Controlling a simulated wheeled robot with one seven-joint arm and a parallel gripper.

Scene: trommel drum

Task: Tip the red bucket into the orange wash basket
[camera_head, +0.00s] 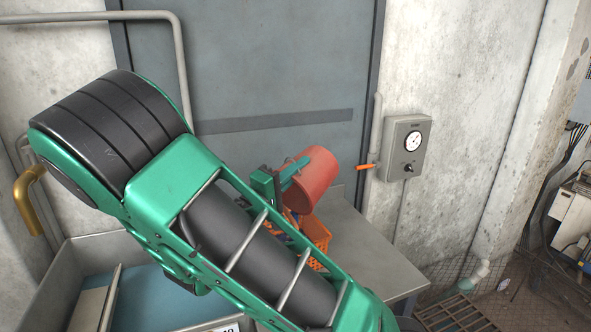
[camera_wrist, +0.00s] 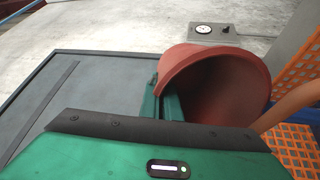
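The red bucket (camera_head: 318,175) is held in the air, tipped well over, above the grey bench by the door. Its dark open mouth shows in the wrist view (camera_wrist: 195,85), facing back toward the camera; I cannot see any contents. My gripper (camera_head: 290,174) is shut on the bucket's rim, and its green fingers show at the left of the mouth in the wrist view (camera_wrist: 166,95). The orange wash basket (camera_head: 318,232) stands on the bench below the bucket, partly hidden by my arm. Its mesh wall shows at the right of the wrist view (camera_wrist: 295,150).
The grey bench (camera_head: 365,255) is bare to the right of the basket. A wall box with a dial (camera_head: 408,145) and an orange lever (camera_head: 365,166) are right of the bucket. A grey sink with blue inside (camera_head: 150,300) lies at lower left. A floor grate is at lower right.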

